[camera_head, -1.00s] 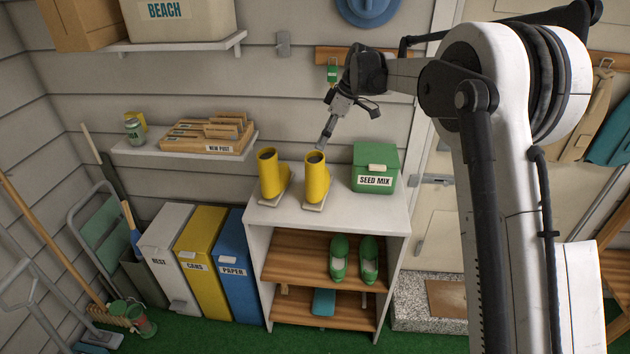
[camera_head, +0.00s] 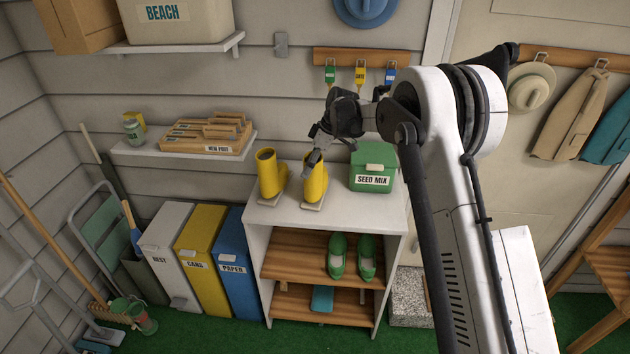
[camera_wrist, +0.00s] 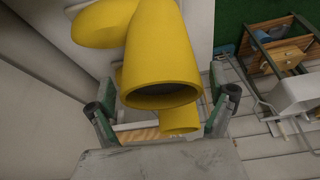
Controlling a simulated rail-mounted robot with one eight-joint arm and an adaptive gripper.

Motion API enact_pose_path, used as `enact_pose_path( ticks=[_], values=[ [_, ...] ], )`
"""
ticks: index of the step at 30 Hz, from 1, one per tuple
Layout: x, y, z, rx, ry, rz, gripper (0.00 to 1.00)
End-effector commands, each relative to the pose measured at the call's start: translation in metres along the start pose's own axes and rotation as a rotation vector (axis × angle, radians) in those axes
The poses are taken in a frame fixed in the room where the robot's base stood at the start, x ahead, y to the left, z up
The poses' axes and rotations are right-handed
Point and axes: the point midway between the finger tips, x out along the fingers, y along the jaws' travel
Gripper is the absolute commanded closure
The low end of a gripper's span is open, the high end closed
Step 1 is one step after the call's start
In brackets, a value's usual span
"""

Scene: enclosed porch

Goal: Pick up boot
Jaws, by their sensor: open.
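Two yellow boots stand upright on the white shelf unit (camera_head: 393,215). The left boot (camera_head: 270,175) stands apart from my gripper. My open gripper (camera_head: 314,160) is at the top of the right boot (camera_head: 316,188), partly covering its rim. In the wrist view, a yellow boot (camera_wrist: 155,55) has its dark opening towards the camera, and my two fingers stand on either side of its shaft with gaps showing. Part of another yellow boot (camera_wrist: 180,119) shows beyond it. Whether either finger touches the boot is unclear.
A green seed mix box (camera_head: 373,168) stands just right of the right boot. Green shoes (camera_head: 352,257) lie on the shelf below. A wall shelf (camera_head: 185,147) with wooden trays is to the left, and bins (camera_head: 205,250) stand beside the unit.

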Motion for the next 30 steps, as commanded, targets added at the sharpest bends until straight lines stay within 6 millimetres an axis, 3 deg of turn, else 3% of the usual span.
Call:
enact_pose_path(
  ticks=[4, 12, 27, 30],
  values=[
    [0.0122, -0.0004, -0.0003, 0.0, 0.0, 0.0, 0.11],
    [0.0147, -0.0005, -0.0001, 0.0, 0.0, 0.0, 0.12],
    [0.0142, -0.0006, -0.0002, 0.0, 0.0, 0.0, 0.79],
    [0.0139, -0.0006, -0.0004, 0.0, 0.0, 0.0, 0.88]
  ],
)
